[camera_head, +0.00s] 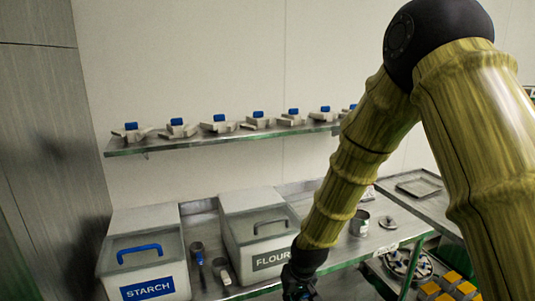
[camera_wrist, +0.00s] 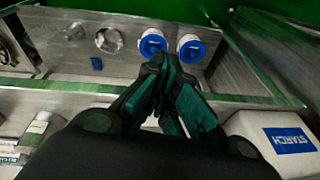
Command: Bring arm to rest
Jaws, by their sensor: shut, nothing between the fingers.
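My arm, with a yellow bamboo-like skin, fills the right side of the head view and bends down toward the lower middle. My gripper (camera_head: 299,284) hangs at its end, in front of the flour bin's right side and cut off by the bottom edge. In the wrist view my gripper (camera_wrist: 160,66) has its dark green fingers closed together at the tips. Nothing shows between them.
A starch bin (camera_head: 146,251) and a flour bin (camera_head: 258,225) stand on a steel table; scoops (camera_head: 222,270) lie between them. A metal cup (camera_head: 360,223) stands right. A wall shelf (camera_head: 220,136) holds blue-topped parts. Blue-lidded containers (camera_wrist: 190,47) show in the wrist view.

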